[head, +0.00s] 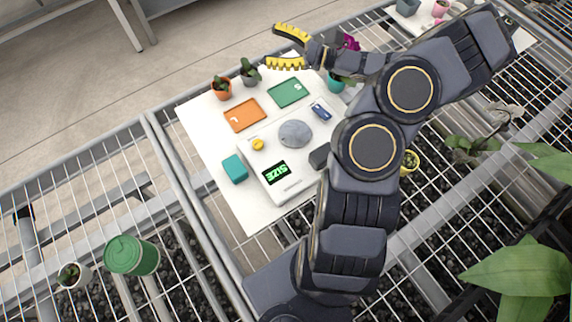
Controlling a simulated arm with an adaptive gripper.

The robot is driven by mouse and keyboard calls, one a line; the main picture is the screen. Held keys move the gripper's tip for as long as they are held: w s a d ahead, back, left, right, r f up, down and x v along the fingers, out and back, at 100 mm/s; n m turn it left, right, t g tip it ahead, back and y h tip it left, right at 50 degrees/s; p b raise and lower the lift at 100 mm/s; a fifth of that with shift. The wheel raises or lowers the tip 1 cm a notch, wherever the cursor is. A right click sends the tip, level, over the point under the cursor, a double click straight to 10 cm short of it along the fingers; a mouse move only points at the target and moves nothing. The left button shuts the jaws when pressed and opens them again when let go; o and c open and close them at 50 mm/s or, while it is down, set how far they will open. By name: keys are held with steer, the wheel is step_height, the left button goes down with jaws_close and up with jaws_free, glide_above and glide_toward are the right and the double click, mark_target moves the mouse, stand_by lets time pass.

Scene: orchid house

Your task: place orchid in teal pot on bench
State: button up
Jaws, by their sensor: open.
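A teal pot (335,86) stands on the white board (197,107), partly hidden behind my wrist. A magenta bloom (351,42) shows on the other side of the wrist; the stem between is hidden, so I cannot tell for certain that it grows from the teal pot. My gripper (272,46) has yellow-padded fingers spread apart with nothing between them. It is left of the bloom and the teal pot, above the board's far edge. The bench (185,215) is a metal mesh top under the board.
An orange pot (222,92) and a grey pot (249,78) with small plants stand near my gripper. A green canister (132,256) stands lower left.

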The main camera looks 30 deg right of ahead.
steer(key=s+a+r+n+g+y, duration=0.1)
steer(key=a+r+n+g+y, duration=0.1)
steer(key=a+r+n+g, duration=0.3)
steer(key=s+a+r+n+g+y, duration=0.1)
steer(key=a+n+g, duration=0.2)
steer(key=a, duration=0.4)
steer(key=s+a+r+n+g+h, duration=0.3)
steer(key=s+a+n+g+h, duration=0.1)
steer(key=s+a+n+g, duration=0.5)
steer(key=s+d+n+h, duration=0.2)
steer(key=s+n+h, duration=0.1)
steer(key=s+h, duration=0.3)
steer(key=s+d+f+n+t+h, duration=0.1)
steer(key=s+d+n+h, duration=0.2)
steer(key=s+h, duration=0.3)
steer(key=s, duration=0.3)
steer(key=shift+s+d, duration=0.25)
steer(key=shift+d, duration=0.1)
